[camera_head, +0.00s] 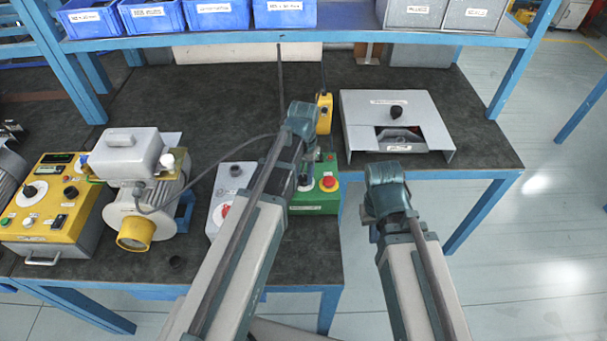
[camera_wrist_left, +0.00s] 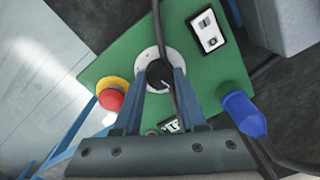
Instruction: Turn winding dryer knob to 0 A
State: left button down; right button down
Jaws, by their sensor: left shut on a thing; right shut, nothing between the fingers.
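The green box (camera_head: 318,206), likely the winding dryer, stands at the bench's front edge and is partly hidden by my left arm in the head view. In the left wrist view its green top face (camera_wrist_left: 215,80) carries a black knob (camera_wrist_left: 157,76) on a pale round dial (camera_wrist_left: 150,54). My left gripper (camera_wrist_left: 160,80) has its fingers on either side of the knob and is shut on it. In the head view my left gripper (camera_head: 307,178) is over the box and hides the knob. The dial marks are too small to read. My right gripper (camera_head: 374,236) is shut and empty, in front of the bench.
Beside the knob are a red button on a yellow base (camera_wrist_left: 111,97), a rocker switch (camera_wrist_left: 208,31) and a blue plug (camera_wrist_left: 244,115) with a cable. A grey box (camera_head: 229,187) stands left, a yellow pendant (camera_head: 324,114) behind, a grey case (camera_head: 395,112) right.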

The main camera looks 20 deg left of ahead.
pick_arm(q)
jog(key=n, duration=0.5)
jog(key=shift+n, duration=0.3)
jog(key=n, duration=1.2)
jog(key=shift+n, duration=0.3)
jog(key=n, duration=0.5)
jog(key=shift+n, duration=0.3)
jog(key=shift+c, duration=2.3)
grip_release()
